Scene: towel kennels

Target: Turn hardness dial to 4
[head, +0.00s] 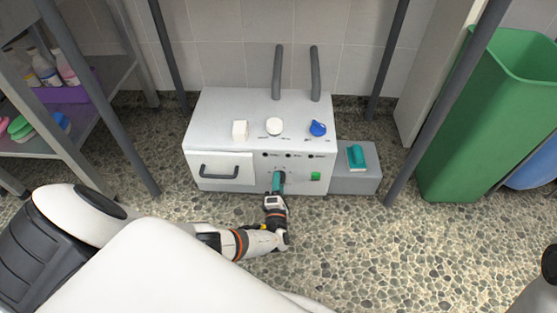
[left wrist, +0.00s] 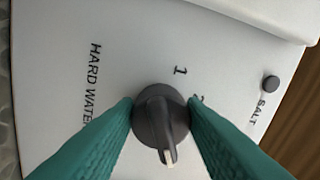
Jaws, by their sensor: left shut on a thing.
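The hardness dial (left wrist: 158,122) is a dark grey round knob with a raised ridge and a pale pointer mark, on the white front panel (left wrist: 60,70) of a box-shaped machine (head: 220,108). The pale mark points to the bottom of the left wrist view, slightly right. The digit 1 shows above the dial; another digit is partly covered by the right finger, and I cannot see a 4. My left gripper (left wrist: 160,108) has its teal fingers shut on opposite sides of the dial; in the head view the left gripper (head: 278,183) is at the machine's front. My right gripper is not in view.
The panel reads HARD WATER, and SALT beside a dark button (left wrist: 271,84). A green button (head: 315,176) sits right of the dial. A drawer (head: 222,168) is at left. A grey block (head: 366,183) and green bin (head: 485,125) stand right; a metal shelf (head: 85,125) stands left.

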